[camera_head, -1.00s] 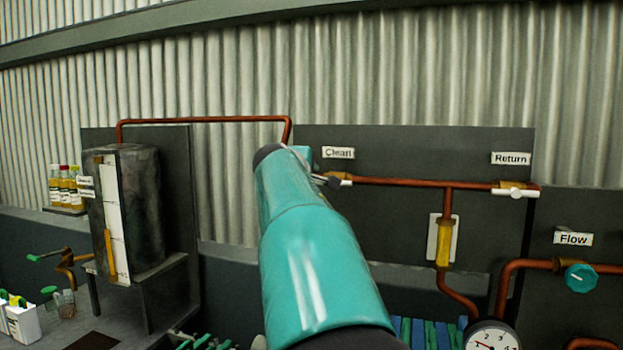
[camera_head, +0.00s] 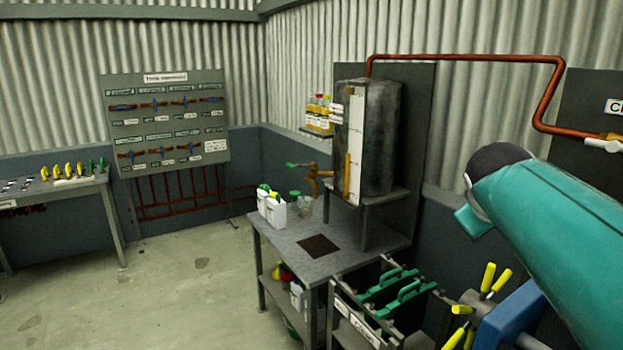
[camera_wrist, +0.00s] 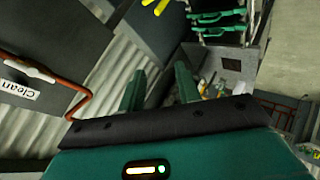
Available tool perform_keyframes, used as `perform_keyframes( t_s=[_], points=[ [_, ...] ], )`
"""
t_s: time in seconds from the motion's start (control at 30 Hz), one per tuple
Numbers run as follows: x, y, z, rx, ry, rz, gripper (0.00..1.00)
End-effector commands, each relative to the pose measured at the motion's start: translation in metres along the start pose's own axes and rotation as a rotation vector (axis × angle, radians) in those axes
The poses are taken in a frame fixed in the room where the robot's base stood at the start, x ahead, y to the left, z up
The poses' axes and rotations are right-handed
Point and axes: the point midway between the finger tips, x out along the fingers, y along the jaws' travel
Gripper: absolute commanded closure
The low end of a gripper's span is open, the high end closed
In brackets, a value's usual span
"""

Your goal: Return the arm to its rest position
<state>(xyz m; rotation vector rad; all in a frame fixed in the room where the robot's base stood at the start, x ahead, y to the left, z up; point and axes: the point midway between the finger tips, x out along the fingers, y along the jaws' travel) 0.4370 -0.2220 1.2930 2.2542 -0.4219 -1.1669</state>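In the wrist view, my gripper (camera_wrist: 161,80) shows two dark green fingers standing apart, with nothing between them. In the head view my teal arm (camera_head: 560,230) reaches in from the right edge, raised in front of the panel and the wall. My gripper's fingers cannot be made out there. The fingers appear clear of everything around them.
A copper pipe (camera_head: 465,58) runs behind. Open floor (camera_head: 170,290) lies to the left.

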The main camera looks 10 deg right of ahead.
Motion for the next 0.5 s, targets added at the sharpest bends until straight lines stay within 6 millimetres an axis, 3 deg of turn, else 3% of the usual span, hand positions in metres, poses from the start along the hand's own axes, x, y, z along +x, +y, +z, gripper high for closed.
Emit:
perform_keyframes(
  t_s=[0.03, 0.1, 0.3, 0.4, 0.5],
  points=[
    [-0.011, -0.035, 0.009, 0.037, 0.011, -0.067, 0.67],
    [-0.023, -0.080, 0.022, 0.090, 0.012, -0.158, 0.67],
    [-0.057, -0.200, 0.077, 0.228, -0.033, -0.400, 0.67],
    [-0.070, -0.245, 0.105, 0.278, -0.070, -0.489, 0.67],
    [-0.077, -0.273, 0.124, 0.309, -0.102, -0.544, 0.67]
  ],
)
